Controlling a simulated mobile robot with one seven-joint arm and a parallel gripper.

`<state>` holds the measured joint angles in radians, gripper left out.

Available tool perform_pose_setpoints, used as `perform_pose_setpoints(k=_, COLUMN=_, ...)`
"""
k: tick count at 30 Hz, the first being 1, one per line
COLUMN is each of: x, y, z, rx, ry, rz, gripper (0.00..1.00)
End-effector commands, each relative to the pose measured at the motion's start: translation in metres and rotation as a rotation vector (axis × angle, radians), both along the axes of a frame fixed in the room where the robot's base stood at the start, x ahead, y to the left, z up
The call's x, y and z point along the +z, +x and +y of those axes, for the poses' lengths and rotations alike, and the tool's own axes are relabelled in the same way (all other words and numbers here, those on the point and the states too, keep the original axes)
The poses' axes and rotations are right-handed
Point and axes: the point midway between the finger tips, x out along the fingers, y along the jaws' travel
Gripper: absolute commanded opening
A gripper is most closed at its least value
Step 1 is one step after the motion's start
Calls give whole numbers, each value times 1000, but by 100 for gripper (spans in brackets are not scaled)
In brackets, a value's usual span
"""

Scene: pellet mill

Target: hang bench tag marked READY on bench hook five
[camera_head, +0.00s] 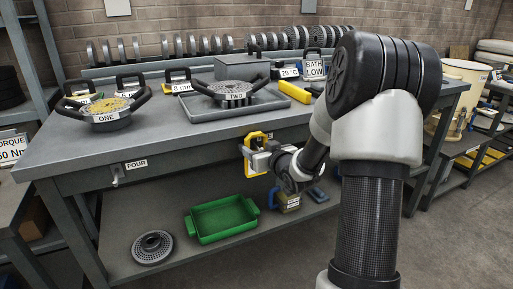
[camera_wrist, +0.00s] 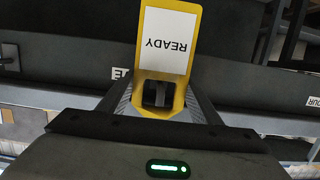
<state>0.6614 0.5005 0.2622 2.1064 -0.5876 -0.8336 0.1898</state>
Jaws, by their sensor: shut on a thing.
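The READY tag (camera_wrist: 167,45) is a yellow plate with a white label, seen upside down in the wrist view. My gripper (camera_wrist: 160,100) is shut on its end with the dark opening. In the head view my gripper (camera_head: 262,160) holds the yellow tag (camera_head: 256,137) at the bench's front edge, right of the FOUR label. A white label (camera_wrist: 121,73) is partly covered beside my finger in the wrist view; only its last letter, E, reads clearly. Bench hook five is not discernible; my gripper and the tag block that part of the edge.
The FOUR label (camera_head: 136,163) and a small hook (camera_head: 117,176) sit on the bench (camera_head: 170,135) front. Dies marked ONE (camera_head: 107,113) and TWO (camera_head: 234,92) stand on top.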

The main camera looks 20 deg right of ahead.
Motion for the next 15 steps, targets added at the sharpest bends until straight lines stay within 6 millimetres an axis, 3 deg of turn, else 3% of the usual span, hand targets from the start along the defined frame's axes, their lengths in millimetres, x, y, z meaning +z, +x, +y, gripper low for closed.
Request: perform_pose_setpoints(k=15, x=-13, y=0, z=0, rx=0, ry=0, rz=0, gripper=28)
